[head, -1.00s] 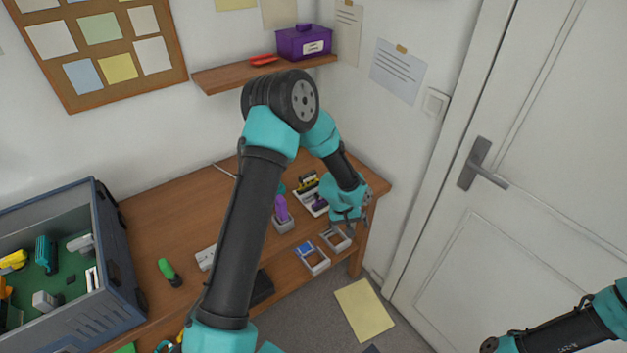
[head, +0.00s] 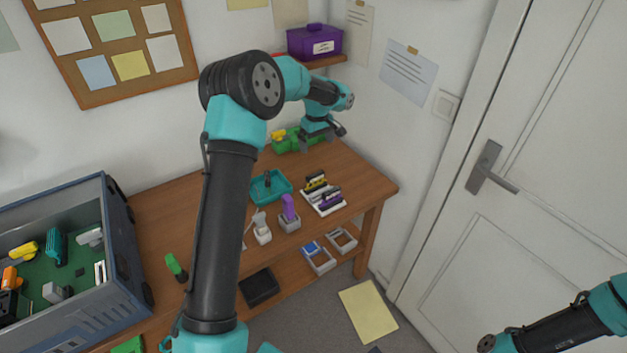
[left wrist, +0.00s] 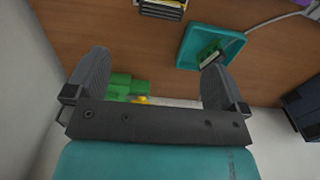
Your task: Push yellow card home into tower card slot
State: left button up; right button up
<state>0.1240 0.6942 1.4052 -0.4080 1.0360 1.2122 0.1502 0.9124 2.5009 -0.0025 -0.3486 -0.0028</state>
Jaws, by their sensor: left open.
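The open computer tower (head: 125,250) stands at the left of the desk in the head view, with a green board inside. A yellow piece (head: 24,250), which looks like the yellow card, is in it near the left edge; I cannot tell how deeply it sits. My left gripper (head: 323,138) is far from the tower, above the back right of the desk near a green object with a yellow part (head: 296,139). In the left wrist view my left gripper (left wrist: 152,82) is open, with nothing between its fingers. My right gripper is out of the picture.
A green-handled tool (head: 174,265) lies beside the tower. A shelf holds a purple box (head: 315,41).

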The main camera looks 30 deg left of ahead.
aim_at(315, 174)
pick_arm(q)
notch_tip(315, 174, down, 12)
jog(key=shift+f, duration=0.15)
dwell(0.5)
jog(key=shift+s+a+f, duration=0.1)
jog(key=shift+a+f, duration=0.05)
jog(key=shift+f, duration=2.45)
jog(key=c, duration=0.8)
jog(key=shift+r, duration=0.15)
